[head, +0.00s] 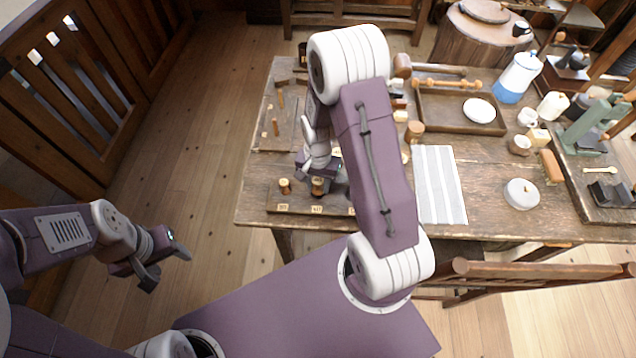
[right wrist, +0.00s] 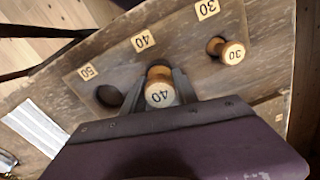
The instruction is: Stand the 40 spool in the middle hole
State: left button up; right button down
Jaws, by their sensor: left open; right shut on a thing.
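The spool board (right wrist: 195,65) has labels 30, 40 and 50; it lies at the table's near left edge in the head view (head: 298,208). My right gripper (right wrist: 164,84) is shut on the light wooden 40 spool (right wrist: 160,93), upright at the middle hole beside the 40 label (right wrist: 143,40). The jaws and spool hide that hole, so I cannot tell how deep the spool sits. The 30 spool (right wrist: 231,52) stands in the end hole by its label. The hole by the 50 label (right wrist: 109,95) is empty. My left gripper (head: 166,263) is open and empty, off the table.
A striped cloth (head: 440,185) lies right of my right arm. A wooden tray (head: 440,122) with a white dish stands behind it. A round white lidded dish (head: 521,194) sits further right. A chair back (head: 540,271) stands at the near edge. Floor at left is clear.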

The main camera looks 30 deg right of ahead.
jog(key=shift+f, duration=0.1)
jog(key=shift+f+b, duration=0.35)
jog(key=shift+f, duration=0.2)
jog(key=shift+f, duration=0.3)
dwell(0.3)
jog(key=c, duration=1.1)
grip_release()
jog(key=o, duration=0.7)
jog(key=shift+a, duration=0.2)
jog(key=shift+s, duration=0.1)
